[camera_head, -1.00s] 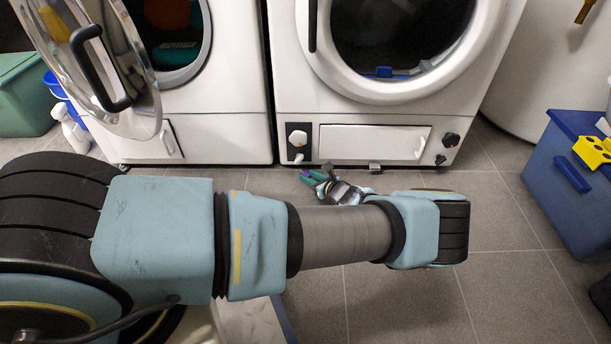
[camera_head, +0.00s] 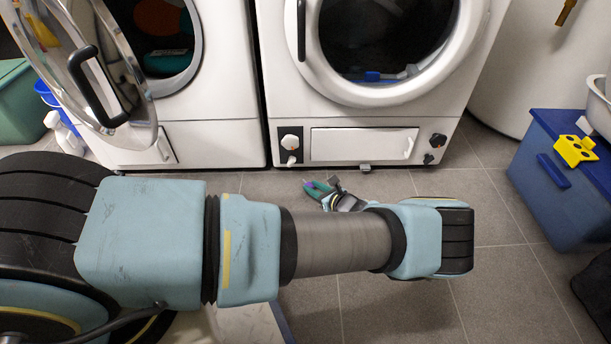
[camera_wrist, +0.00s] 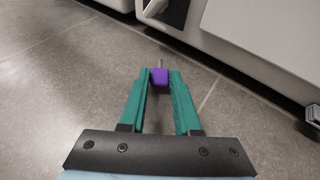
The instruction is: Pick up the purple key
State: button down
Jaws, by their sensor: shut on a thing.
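The purple key (camera_wrist: 159,77) is between the tips of my gripper's teal fingers in the wrist view. A thin grey shaft sticks out from its purple head, pointing away from the gripper. My gripper (camera_wrist: 159,84) is shut on the purple head, with a finger touching each side. In the head view my gripper (camera_head: 318,188) is low in front of the right washing machine, partly hidden behind my arm. The key is only a small purple spot there.
The right washing machine (camera_head: 362,122) stands just beyond the gripper. The left machine (camera_head: 215,145) has its round door (camera_head: 88,65) open. A blue box (camera_head: 560,190) with a yellow item (camera_head: 575,151) on it stands at the right. Grey tiled floor is free between.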

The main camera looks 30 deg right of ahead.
jog(key=shift+f+v, duration=0.25)
jog(key=shift+v, duration=0.8)
notch_tip(320, 180, up, 14)
jog(key=p, duration=0.6)
jog(key=shift+f, duration=0.25)
